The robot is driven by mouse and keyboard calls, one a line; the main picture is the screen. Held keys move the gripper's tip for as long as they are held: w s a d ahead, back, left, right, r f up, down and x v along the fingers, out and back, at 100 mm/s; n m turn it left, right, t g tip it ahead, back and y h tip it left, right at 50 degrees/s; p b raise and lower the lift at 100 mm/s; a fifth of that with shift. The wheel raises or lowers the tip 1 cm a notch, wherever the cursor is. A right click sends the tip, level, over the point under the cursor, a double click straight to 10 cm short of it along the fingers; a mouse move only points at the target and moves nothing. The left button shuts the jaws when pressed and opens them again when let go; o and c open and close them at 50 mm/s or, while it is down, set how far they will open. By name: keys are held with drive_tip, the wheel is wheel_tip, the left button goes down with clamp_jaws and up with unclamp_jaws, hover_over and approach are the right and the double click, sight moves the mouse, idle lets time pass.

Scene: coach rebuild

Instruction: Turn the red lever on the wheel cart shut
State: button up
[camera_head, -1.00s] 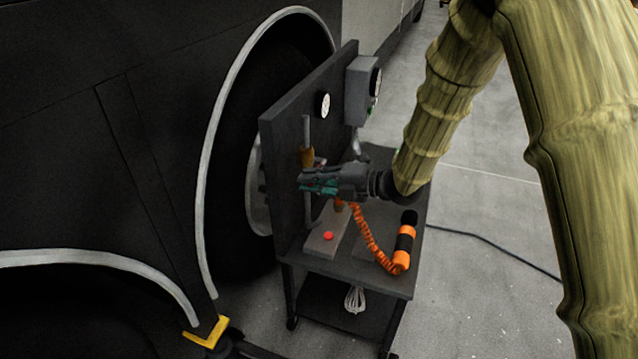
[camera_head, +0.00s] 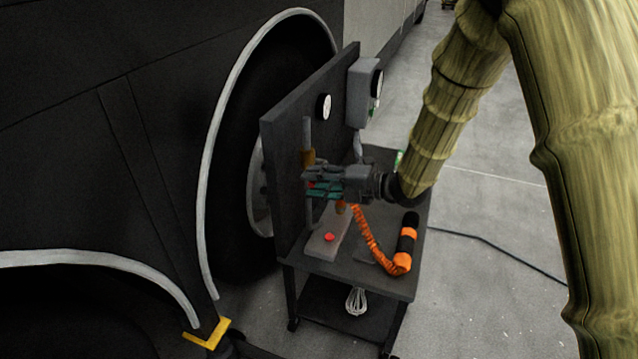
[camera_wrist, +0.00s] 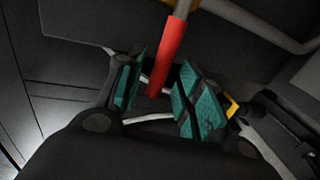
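The red lever (camera_wrist: 168,55) runs down between the two teal finger pads of my gripper (camera_wrist: 162,92) in the wrist view. The pads stand apart, with a visible gap between the lever and the right pad; I cannot tell whether the left pad touches it. In the head view, my gripper (camera_head: 318,188) is at the pipe on the wheel cart's upright panel (camera_head: 285,150), just below a brass fitting (camera_head: 308,157). Only a small red bit of the lever (camera_head: 311,185) shows there among the fingers; the rest is hidden.
The cart's top (camera_head: 370,272) holds an orange coiled hose with a black-and-orange handle (camera_head: 406,243) and a block with a red button (camera_head: 329,237), close below my gripper. A grey box (camera_head: 360,92) and a gauge (camera_head: 324,107) are on the panel. The dark coach stands left.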

drive_tip(key=v, duration=1.1)
drive_tip(key=shift+d, duration=0.15)
drive_tip(key=s+d+f+m+t+h, duration=0.1)
drive_tip(key=s+d+f+m+h, duration=0.25)
drive_tip(key=f+m, duration=0.5)
drive_tip(key=s+d+f+m+t+h, duration=0.1)
drive_tip(key=s+d+f+m+h, duration=0.3)
drive_tip(key=f, duration=0.7)
drive_tip(key=s+d+f+m+t+h, duration=0.15)
drive_tip(key=s+f+m, duration=0.25)
drive_tip(key=f+m, duration=0.5)
drive_tip(key=s+d+f+m+g+h, duration=0.2)
drive_tip(key=s+d+f+m+g, duration=0.15)
drive_tip(key=s, duration=0.65)
drive_tip(key=s+d+f+m+g+h, duration=0.25)
drive_tip(key=s+f+m, duration=0.25)
drive_tip(key=s, duration=0.4)
drive_tip(key=s+d+f+m+g+h, duration=0.2)
drive_tip(key=s+d+f+m, duration=0.25)
drive_tip(key=s, duration=0.55)
wheel_tip(320, 180, up, 13)
drive_tip(key=n+p, duration=0.1)
drive_tip(key=p, duration=1.2)
drive_tip(key=shift+w+a+p, duration=0.25)
drive_tip(key=shift+a+p, duration=0.05)
drive_tip(key=shift+a, duration=0.05)
